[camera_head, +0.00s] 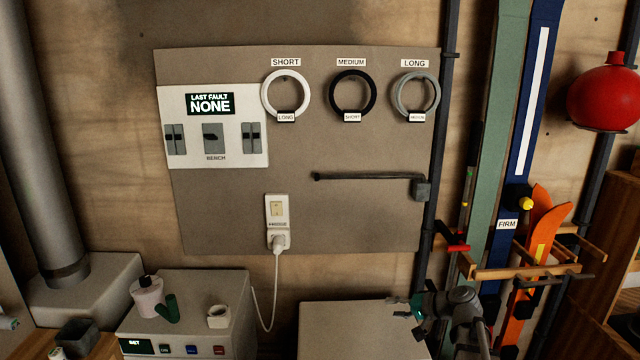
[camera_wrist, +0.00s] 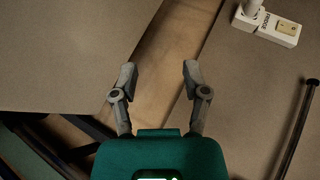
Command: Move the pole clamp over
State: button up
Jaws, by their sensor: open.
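A red-and-black clamp-like piece (camera_head: 454,239) sits low beside the dark vertical pole (camera_head: 437,160), at the foot of a thin ski pole. A grey block (camera_head: 421,190) joins a dark horizontal rod (camera_head: 365,177) beside the same dark pole. I cannot tell for certain which of the two is the pole clamp. The rod also shows at the right edge of the wrist view (camera_wrist: 298,130). My gripper (camera_wrist: 159,72) is open with nothing between its fingers. In the head view it is below and left of the red piece, partly hidden by my wrist.
A pale worktop (camera_head: 350,314) lies below the wall panel (camera_head: 350,225). A plugged outlet (camera_head: 278,212) and hanging rings are on the panel. Skis (camera_head: 525,120) and a wooden rack (camera_head: 520,270) crowd the right. A grey machine (camera_head: 205,285) with small items stands at left.

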jog(key=s+a+f+n+g+h, duration=0.25)
jog(key=s+f+h, duration=0.25)
jog(key=s, duration=0.3)
jog(key=s+a+f+n+g+h, duration=0.1)
jog(key=s+f+n+g+h, duration=0.1)
jog(key=s+f+g+h, duration=0.5)
notch_tip(320, 180, up, 18)
jog(key=s+t+y+p, duration=0.1)
jog(key=t+p, duration=0.1)
jog(key=p, duration=1.3)
jog(key=shift+s+f+t+p, duration=0.15)
jog(key=shift+s+t+p, duration=0.2)
jog(key=shift+s+p, duration=0.05)
jog(key=shift+d, duration=0.15)
